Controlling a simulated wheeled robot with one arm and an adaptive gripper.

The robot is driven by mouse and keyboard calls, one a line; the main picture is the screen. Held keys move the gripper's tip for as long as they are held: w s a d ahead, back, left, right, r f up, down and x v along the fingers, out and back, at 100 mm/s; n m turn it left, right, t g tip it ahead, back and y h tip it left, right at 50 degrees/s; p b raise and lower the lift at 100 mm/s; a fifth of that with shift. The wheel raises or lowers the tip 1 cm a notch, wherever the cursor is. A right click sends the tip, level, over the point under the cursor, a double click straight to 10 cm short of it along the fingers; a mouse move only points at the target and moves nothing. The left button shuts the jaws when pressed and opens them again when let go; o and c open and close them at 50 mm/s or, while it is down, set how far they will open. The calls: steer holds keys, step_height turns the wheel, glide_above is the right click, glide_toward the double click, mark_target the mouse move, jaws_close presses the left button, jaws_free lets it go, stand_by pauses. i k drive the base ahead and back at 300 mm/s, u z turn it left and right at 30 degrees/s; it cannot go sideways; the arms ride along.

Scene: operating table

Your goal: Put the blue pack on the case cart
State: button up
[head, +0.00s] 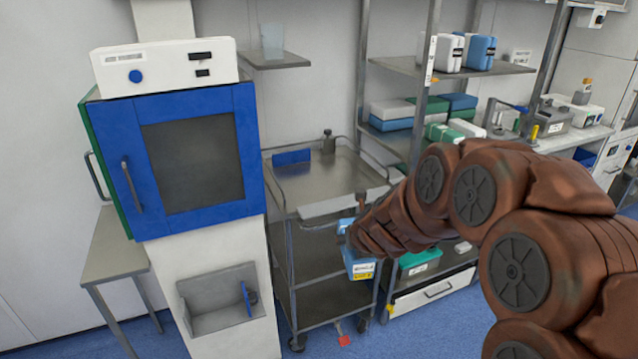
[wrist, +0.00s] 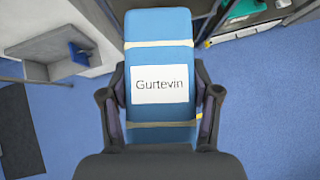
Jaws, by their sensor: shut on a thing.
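My gripper (wrist: 160,97) is shut on the blue pack (wrist: 160,28), with one finger on each side. The pack has a white label reading "Gurtevin" and pale bands. In the head view the pack (head: 357,264) hangs below my gripper, in front of the right side of the case cart (head: 338,176), lower than its top. The cart is a steel trolley with a rimmed top, lower shelves and castors. My arm hides part of its right side. I cannot tell whether the pack touches the cart.
A blue panel (head: 292,157) and a dark canister (head: 328,142) stand at the back of the cart top; its middle is bare. A blue-doored cabinet (head: 195,150) stands close on the left. A rack (head: 400,66) with several packs stands behind on the right.

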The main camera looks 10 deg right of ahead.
mark_target(306, 175)
steer(key=u, duration=0.5)
steer(key=k, duration=1.15)
steer(key=u, duration=1)
steer(key=i, duration=1)
steer(key=z, duration=0.9)
steer(key=i, duration=1.8)
